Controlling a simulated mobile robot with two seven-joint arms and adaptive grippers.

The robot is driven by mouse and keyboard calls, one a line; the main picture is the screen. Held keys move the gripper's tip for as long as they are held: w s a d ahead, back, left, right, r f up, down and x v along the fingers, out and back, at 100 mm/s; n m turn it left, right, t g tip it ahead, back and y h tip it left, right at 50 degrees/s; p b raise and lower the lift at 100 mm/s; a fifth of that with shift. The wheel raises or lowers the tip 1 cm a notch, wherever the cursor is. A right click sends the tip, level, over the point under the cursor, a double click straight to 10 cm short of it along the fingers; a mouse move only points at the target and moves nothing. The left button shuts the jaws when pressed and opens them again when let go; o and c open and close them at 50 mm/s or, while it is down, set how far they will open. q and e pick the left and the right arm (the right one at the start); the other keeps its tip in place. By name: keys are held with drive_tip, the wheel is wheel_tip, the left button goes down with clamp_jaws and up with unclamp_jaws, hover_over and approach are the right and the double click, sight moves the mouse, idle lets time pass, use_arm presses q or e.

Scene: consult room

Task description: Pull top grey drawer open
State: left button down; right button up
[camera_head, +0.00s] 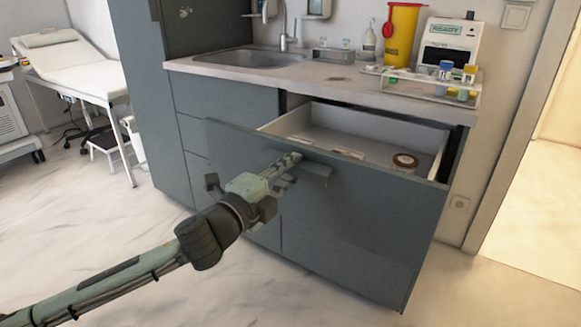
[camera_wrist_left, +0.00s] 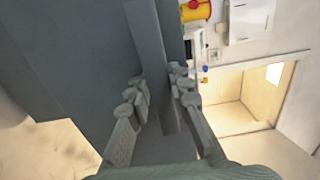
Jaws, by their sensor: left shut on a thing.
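The top grey drawer (camera_head: 380,185) stands well out from the counter cabinet, and its pale inside shows. A roll of tape (camera_head: 405,160) and small flat items lie in it. My left gripper (camera_head: 291,161) is at the drawer's front and shut on its grey bar handle (camera_head: 318,170). In the left wrist view the handle (camera_wrist_left: 168,100) runs between the two fingers of my left gripper (camera_wrist_left: 160,82). My right gripper is in neither view.
The countertop (camera_head: 335,78) carries a sink (camera_head: 250,58), a yellow container (camera_head: 401,33), a white device (camera_head: 447,45) and a rack of small bottles (camera_head: 430,86). An exam couch (camera_head: 75,65) stands at the back left.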

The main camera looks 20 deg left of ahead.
use_arm(q)
drive_tip(key=shift+f, duration=0.5)
drive_tip(key=c, duration=1.4)
unclamp_jaws()
drive_tip(key=shift+c, duration=0.2)
drive_tip(key=shift+r, duration=0.25)
drive_tip(key=v, duration=0.7)
drive_tip(key=shift+s, duration=0.2)
